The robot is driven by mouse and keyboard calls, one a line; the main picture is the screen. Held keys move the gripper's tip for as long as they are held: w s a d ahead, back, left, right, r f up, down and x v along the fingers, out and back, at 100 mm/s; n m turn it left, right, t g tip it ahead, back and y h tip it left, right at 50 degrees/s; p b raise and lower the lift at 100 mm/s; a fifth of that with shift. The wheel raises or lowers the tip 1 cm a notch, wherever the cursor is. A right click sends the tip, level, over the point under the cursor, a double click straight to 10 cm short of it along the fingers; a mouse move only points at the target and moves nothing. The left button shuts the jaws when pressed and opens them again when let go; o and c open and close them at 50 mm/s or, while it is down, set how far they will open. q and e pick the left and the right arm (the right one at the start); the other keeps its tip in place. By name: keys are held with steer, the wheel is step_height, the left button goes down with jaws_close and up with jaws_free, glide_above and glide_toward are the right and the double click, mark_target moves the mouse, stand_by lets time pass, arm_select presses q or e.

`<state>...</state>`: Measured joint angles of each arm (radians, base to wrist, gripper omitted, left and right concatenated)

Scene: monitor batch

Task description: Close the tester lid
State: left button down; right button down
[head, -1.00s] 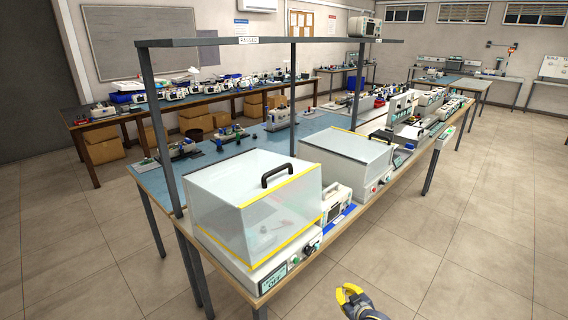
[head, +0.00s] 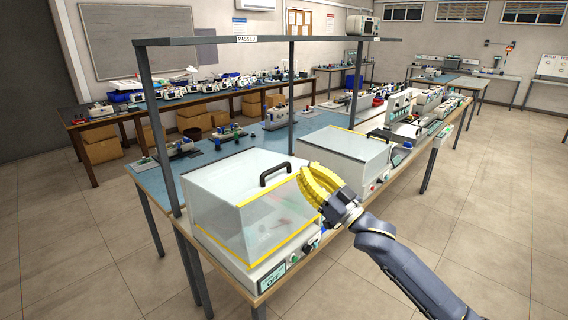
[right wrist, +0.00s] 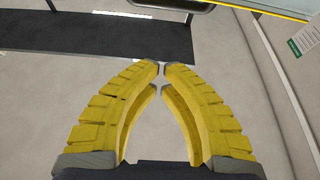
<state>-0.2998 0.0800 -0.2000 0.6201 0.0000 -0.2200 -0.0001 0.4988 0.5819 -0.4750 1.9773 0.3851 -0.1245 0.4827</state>
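The near tester (head: 272,270) stands at the front end of the long bench. Its clear, box-shaped lid (head: 235,215) has a pale top, yellow edging and a black handle (head: 275,173). The lid's walls reach down close to the base; I cannot tell whether it is fully seated. A second tester (head: 345,150) with a similar lid stands behind it. My right gripper (head: 308,185) has yellow fingers and appears in front of the near lid's right edge, partly hiding the second tester. Its fingertips nearly meet in the right wrist view (right wrist: 161,67), with nothing between them. My left gripper is out of view.
A grey overhead shelf (head: 230,41) on posts runs above the bench's left side; it also crosses the right wrist view (right wrist: 110,40). Several instruments crowd the bench further back. The tiled floor (head: 490,210) to the right is open.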

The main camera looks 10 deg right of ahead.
step_height(320, 180, up, 3)
glide_above(280, 180)
steer(key=shift+s+d+f, duration=0.1)
steer(key=shift+s+f, duration=0.1)
steer(key=shift+f, duration=1.05)
